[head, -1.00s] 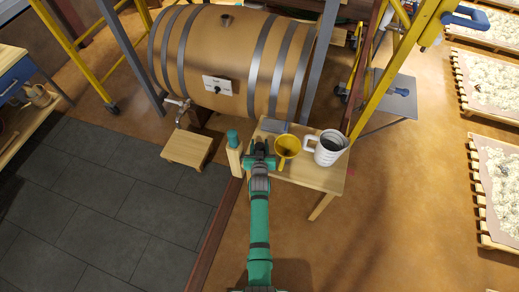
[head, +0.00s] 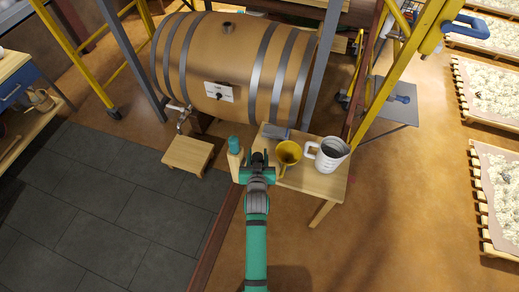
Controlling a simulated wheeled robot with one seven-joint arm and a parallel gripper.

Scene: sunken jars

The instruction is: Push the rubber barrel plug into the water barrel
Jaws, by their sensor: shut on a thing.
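The water barrel (head: 232,60) is a large wooden cask with grey hoops, lying on its side at the top centre. A short dark collar (head: 228,26) sits on its top; I cannot tell whether it is open. My gripper (head: 258,161) is in front of the barrel, at the left edge of the small wooden table (head: 310,180). It is shut on a small dark thing, which looks like the rubber barrel plug (head: 259,156). The fingers hide part of it, and it is clear of the barrel.
A yellow funnel-like cup (head: 288,151) and a white jug (head: 328,154) stand on the table beside my gripper. A low stool (head: 188,154) stands under the tap (head: 183,117). Yellow and grey posts flank the barrel.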

